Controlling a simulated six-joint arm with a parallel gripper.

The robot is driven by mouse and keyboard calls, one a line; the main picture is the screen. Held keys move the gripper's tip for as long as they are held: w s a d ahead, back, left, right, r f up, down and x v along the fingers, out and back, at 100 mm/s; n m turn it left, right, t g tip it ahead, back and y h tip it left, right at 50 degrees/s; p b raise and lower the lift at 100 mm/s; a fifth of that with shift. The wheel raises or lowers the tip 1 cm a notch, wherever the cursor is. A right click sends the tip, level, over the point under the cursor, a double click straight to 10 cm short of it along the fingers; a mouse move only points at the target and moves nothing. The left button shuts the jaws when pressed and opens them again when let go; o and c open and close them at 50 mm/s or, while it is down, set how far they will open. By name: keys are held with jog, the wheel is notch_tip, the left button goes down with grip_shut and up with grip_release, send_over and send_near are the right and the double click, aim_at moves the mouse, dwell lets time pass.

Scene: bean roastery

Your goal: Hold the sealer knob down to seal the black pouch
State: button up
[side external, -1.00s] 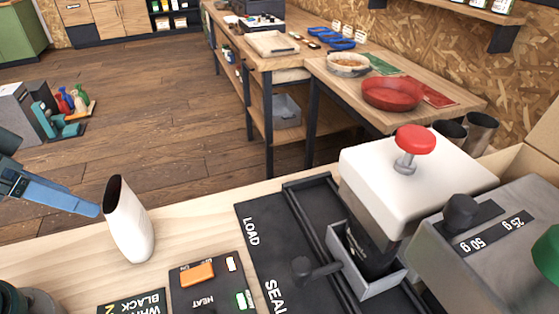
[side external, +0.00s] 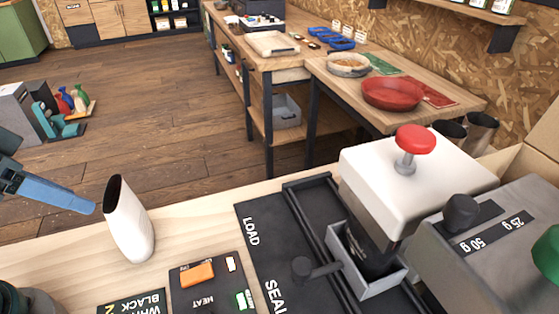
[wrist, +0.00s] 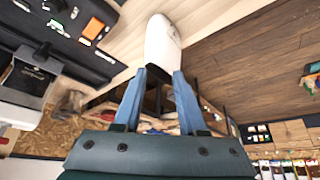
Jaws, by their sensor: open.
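The white sealer (side external: 400,185) stands at the right of the bench, and its red knob (side external: 415,140) is up on its grey stem. The black pouch (side external: 366,250) is in the grey holder (side external: 380,287) below the sealer head, mostly hidden by the head and holder walls. My gripper (side external: 93,208) is at the far left, well away from the knob. Its blue fingers are apart and empty in the wrist view (wrist: 162,72). A white open-topped pouch (side external: 130,225) stands upright just beyond the fingertips; it also shows in the wrist view (wrist: 162,45).
A heat panel (side external: 215,288) with an orange switch (side external: 197,273) lies in front. The black rail plate (side external: 262,235), marked LOAD and SEAL, carries a dark lever (side external: 303,268). A grey machine with a dial (side external: 462,210) crowds the right. Bare bench lies around the white pouch.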

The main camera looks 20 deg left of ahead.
jog(key=shift+w+d+r, duration=0.1)
jog(key=shift+w+r, duration=0.15)
jog(key=shift+w, duration=0.1)
grip_shut()
jog(key=w+d+r+m+t+h, duration=0.65)
jog(key=w+d+r, duration=0.55)
jog(key=d+r, duration=0.3)
jog(key=s+d+m+g+h, duration=0.1)
jog(key=s+d+m+h, duration=0.2)
jog(key=d, duration=0.9)
jog(key=shift+d+r+h, duration=0.35)
jog(key=shift+d+h, duration=0.05)
jog(key=shift+h, duration=0.15)
jog(key=shift+g, duration=0.25)
